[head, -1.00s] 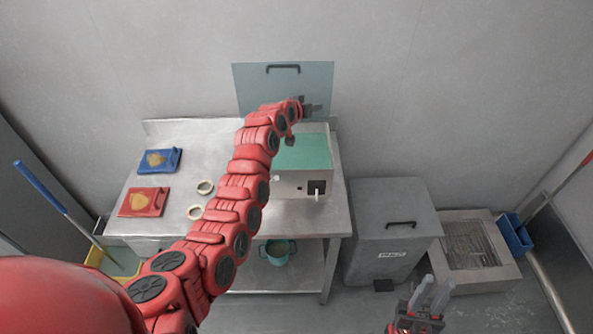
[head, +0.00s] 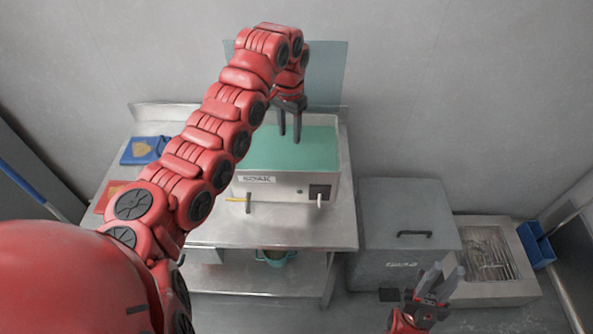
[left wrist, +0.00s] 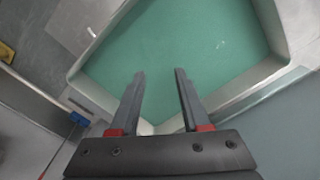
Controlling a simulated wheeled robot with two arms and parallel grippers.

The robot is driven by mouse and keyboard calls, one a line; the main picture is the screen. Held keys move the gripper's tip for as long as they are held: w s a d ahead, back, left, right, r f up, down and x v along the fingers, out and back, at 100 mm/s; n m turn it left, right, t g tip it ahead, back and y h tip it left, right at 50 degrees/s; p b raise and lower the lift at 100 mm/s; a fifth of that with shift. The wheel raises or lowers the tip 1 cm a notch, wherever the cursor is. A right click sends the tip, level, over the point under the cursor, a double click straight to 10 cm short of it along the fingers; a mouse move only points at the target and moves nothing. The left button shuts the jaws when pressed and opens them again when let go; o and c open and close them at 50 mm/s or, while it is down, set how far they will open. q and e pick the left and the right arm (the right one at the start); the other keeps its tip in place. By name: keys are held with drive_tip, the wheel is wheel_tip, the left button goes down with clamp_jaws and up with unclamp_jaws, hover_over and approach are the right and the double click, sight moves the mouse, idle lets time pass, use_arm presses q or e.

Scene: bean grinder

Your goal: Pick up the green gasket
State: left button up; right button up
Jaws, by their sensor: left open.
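My left gripper (head: 289,138) is open and empty, fingers pointing down over the sheet; I cannot tell the exact gap. Its fingers also show in the left wrist view (left wrist: 159,74). My right gripper (head: 445,268) is open and empty at the lower right, away from the machine.
A clear lid (head: 328,70) stands raised behind the machine. The steel table (head: 295,230) has free room in front. A blue tray (head: 143,150) and a partly hidden red tray (head: 108,195) lie left. A grey bin (head: 405,225) stands right of the table.

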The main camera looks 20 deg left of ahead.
use_arm(q)
hover_over(290, 166)
wheel_tip(290, 166, down, 5)
drive_tip(key=f, duration=0.1)
drive_tip(key=f+p, duration=0.1)
drive_tip(key=s+f+p, duration=0.1)
drive_tip(key=shift+d+f, duration=0.25)
drive_tip(key=shift+d, duration=0.05)
drive_tip(key=shift+w+f+p, duration=0.15)
drive_tip(key=shift+f+p, duration=0.2)
drive_tip(key=shift+f, duration=0.1)
drive_tip(key=shift+f+p, duration=0.3)
drive_tip(key=shift+f, duration=0.05)
drive_tip(key=f, duration=0.1)
drive_tip(key=f+p, duration=0.1)
drive_tip(key=f, duration=0.2)
drive_tip(key=shift+w+a, duration=0.25)
drive_tip(key=shift+w, duration=0.15)
drive_tip(key=shift+f, duration=0.25)
clamp_jaws()
